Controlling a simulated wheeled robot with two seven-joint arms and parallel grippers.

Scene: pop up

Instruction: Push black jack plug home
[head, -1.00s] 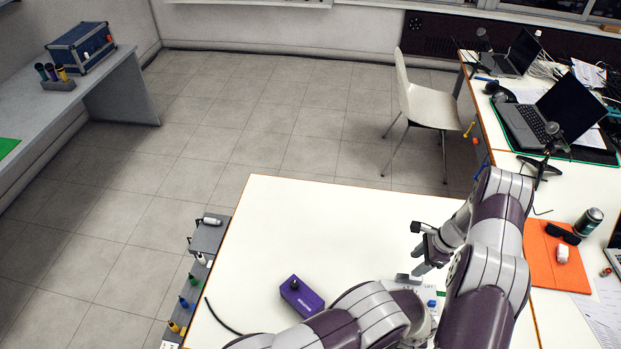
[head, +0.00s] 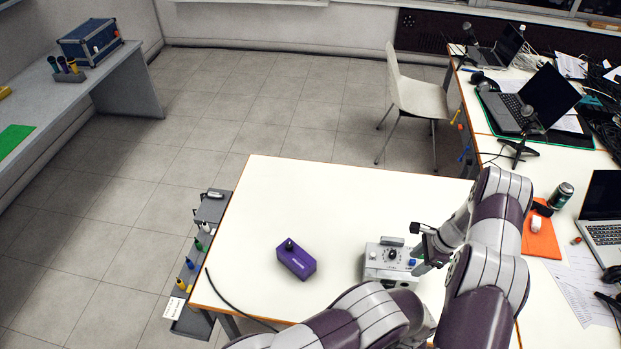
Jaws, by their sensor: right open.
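A purple box (head: 296,262) sits on the white table, left of my right gripper. A small black upright part (head: 289,244) stands at its upper left end; I cannot tell whether it is the jack plug or how deep it sits. A thin black cable (head: 225,308) lies at the table's left edge. A grey box with knobs (head: 376,267) stands right of the purple box. My right gripper (head: 417,268) is open, pointing down close beside the grey box's right side; I cannot tell whether they touch. My left arm crosses the bottom, and its gripper does not show.
The white table (head: 300,190) is clear at its back and middle. A grey rack (head: 210,212) with coloured items stands at its left edge. Right are an orange mat (head: 541,238), a can (head: 560,196) and laptops. A white chair (head: 420,95) stands behind.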

